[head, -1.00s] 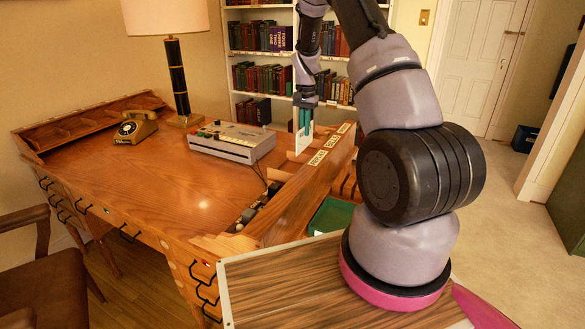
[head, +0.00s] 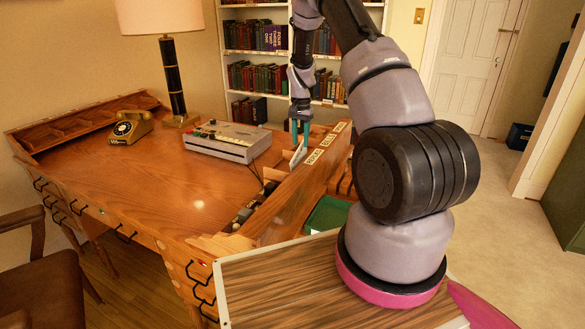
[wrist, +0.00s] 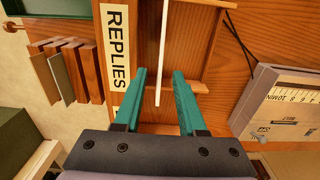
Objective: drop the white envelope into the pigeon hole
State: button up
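The white envelope (head: 298,154) stands on edge in an open wooden compartment (wrist: 192,12) along the desk's raised right side. In the wrist view the envelope (wrist: 162,45) shows as a thin white strip beside the "REPLIES" label (wrist: 117,50). My gripper (head: 300,140) is above the compartment with its teal fingers apart. In the wrist view my gripper (wrist: 159,76) has one finger on each side of the envelope, with a visible gap on both sides. The envelope's lower part is hidden by the wooden rail in the head view.
A grey machine (head: 228,141) stands on the desk left of the compartments. A telephone (head: 131,127) and a lamp (head: 176,80) are farther left. More labelled slots run along the rail (head: 285,205). A green tray (head: 328,214) lies right of the rail.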

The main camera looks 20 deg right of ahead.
notch_tip(320, 180, up, 11)
dwell(0.6)
jog(key=s+a+r+n+t+y, duration=0.1)
jog(key=s+a+r+t, duration=0.15)
jog(key=s+r, duration=0.7)
jog(key=s+a+r+n+t, duration=0.1)
jog(key=s+a+r, duration=0.4)
jog(key=r, duration=0.7)
jog(key=s+a+r+n+t, duration=0.1)
jog(key=s+r+t, duration=0.1)
jog(key=s, duration=0.8)
jog(key=s+a+r+n+t+y, duration=0.1)
jog(key=s+a, duration=0.1)
jog(key=s, duration=0.9)
jog(key=shift+a+r+n+t, duration=0.2)
jog(key=shift+r+n+t, duration=0.15)
jog(key=shift+r+n, duration=0.05)
